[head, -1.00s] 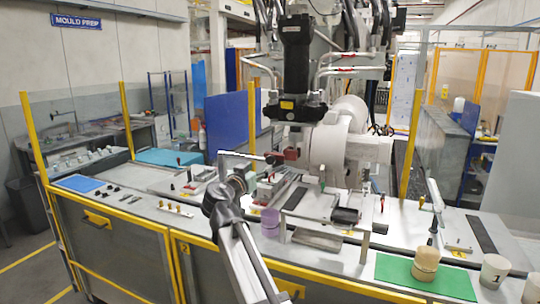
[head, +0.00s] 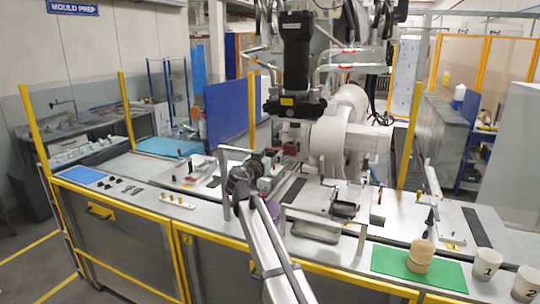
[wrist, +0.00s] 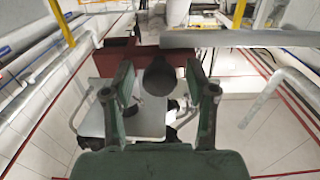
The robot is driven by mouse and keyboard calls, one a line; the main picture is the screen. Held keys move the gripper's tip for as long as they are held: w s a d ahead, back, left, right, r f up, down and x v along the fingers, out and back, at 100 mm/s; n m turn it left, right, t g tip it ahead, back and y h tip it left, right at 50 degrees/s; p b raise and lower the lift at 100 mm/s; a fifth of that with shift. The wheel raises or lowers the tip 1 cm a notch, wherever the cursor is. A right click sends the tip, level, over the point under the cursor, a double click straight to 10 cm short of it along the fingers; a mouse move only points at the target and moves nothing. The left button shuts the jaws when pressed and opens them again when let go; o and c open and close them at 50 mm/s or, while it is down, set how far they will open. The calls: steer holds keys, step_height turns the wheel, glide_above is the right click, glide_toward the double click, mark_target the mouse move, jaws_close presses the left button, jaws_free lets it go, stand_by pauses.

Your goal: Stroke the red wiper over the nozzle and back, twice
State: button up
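A small dark red block (head: 291,149), which looks like the red wiper, shows below the black machine head in the head view. A larger red block-shaped thing (wrist: 112,62) lies beyond my left finger in the wrist view. A dark round end (wrist: 159,75) shows between and beyond my fingers; I cannot tell if it is the nozzle or a handle end. A grey bar (wrist: 240,38) runs right from above it. My gripper (head: 245,176) is beside the grey post in the head view. In the wrist view its two green fingers (wrist: 162,92) are apart, with nothing clearly between their tips.
A grey post with a crossbar (head: 224,185) stands close to my gripper. A low metal stand (head: 322,222) is to the right. White machinery (head: 335,140) stands behind.

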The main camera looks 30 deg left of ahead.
jaws_close()
steer(key=shift+a, duration=0.1)
steer(key=shift+a+f+b, duration=0.15)
steer(key=shift+a+b, duration=0.35)
steer(key=shift+b, duration=0.35)
steer(key=s+a+b, duration=0.1)
steer(key=a+b, duration=1.3)
steer(key=shift+s+r, duration=0.2)
steer(key=shift+r, duration=0.1)
steer(key=shift+a, duration=0.1)
